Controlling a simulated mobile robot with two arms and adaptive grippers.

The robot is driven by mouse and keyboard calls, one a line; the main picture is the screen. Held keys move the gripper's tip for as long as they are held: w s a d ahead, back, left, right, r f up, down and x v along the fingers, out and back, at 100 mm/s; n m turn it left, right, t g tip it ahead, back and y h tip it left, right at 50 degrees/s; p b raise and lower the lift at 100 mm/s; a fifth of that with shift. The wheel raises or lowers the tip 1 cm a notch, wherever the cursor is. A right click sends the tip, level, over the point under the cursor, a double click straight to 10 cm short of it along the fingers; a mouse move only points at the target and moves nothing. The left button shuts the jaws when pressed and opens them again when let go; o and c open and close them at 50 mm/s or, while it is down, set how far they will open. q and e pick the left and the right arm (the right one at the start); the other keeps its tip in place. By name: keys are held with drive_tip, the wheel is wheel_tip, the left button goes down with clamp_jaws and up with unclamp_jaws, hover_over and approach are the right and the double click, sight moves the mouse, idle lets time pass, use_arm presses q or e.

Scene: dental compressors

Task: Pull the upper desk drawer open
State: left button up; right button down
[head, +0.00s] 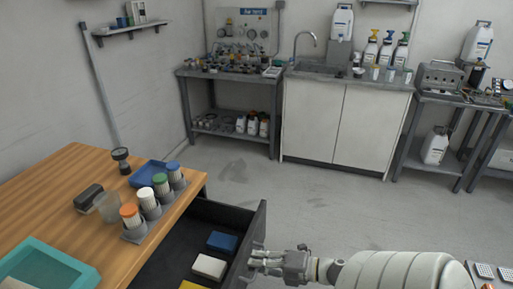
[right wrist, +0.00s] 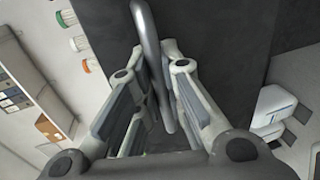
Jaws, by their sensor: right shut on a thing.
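The upper desk drawer (head: 178,240) is dark and stands pulled out from under the wooden desk top (head: 65,195). A blue box, a white box and a yellow item show inside it. My right gripper (head: 256,261) is at the outer side of the drawer front (head: 259,232). In the right wrist view my right gripper (right wrist: 157,75) has its fingers on both sides of the grey curved drawer handle (right wrist: 148,35) and is shut on it. The dark drawer front (right wrist: 215,45) lies behind the handle. My left gripper is not in view.
On the desk stand a rack of bottles with coloured caps (head: 149,203), a clear cup (head: 108,207), a blue tray (head: 153,173) and a teal tray (head: 45,268). A white sink cabinet (head: 340,120) stands at the back wall. The floor (head: 320,205) between is clear.

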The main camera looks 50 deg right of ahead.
drive_tip(key=c, duration=1.5)
unclamp_jaws()
drive_tip(key=shift+s, duration=0.1)
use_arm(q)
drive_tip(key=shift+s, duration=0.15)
use_arm(e)
drive_tip(key=v, duration=1.2)
drive_tip(key=shift+f, duration=0.1)
drive_tip(key=shift+d+f, duration=0.1)
